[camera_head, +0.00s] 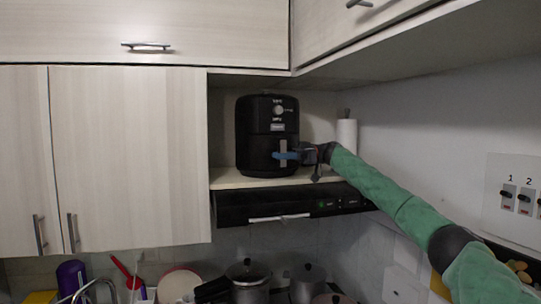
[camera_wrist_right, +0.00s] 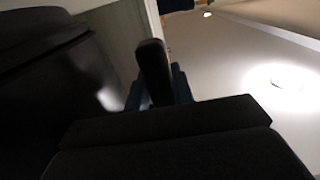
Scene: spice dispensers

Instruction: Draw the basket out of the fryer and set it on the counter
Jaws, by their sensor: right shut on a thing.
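The black air fryer (camera_head: 267,115) stands upright on a shelf in an open cabinet niche. Its basket (camera_head: 258,158) is the lower front part and looks seated in the body, though a small gap cannot be ruled out. The upright handle (camera_head: 283,146) shows as a grey bar on the front. My right gripper (camera_head: 287,155) reaches in from the right, its blue fingers shut on the handle. In the right wrist view the dark handle (camera_wrist_right: 154,70) stands between the blue fingers, with the dark fryer (camera_wrist_right: 55,80) to the left. My left gripper is not in view.
The wooden shelf (camera_head: 235,180) has a narrow front edge. A black range hood (camera_head: 290,205) sits directly under it. A paper towel roll (camera_head: 347,138) stands right of the fryer. Several pots, including one with a lid (camera_head: 247,273), crowd the area below. Closed cupboard doors (camera_head: 130,150) are at left.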

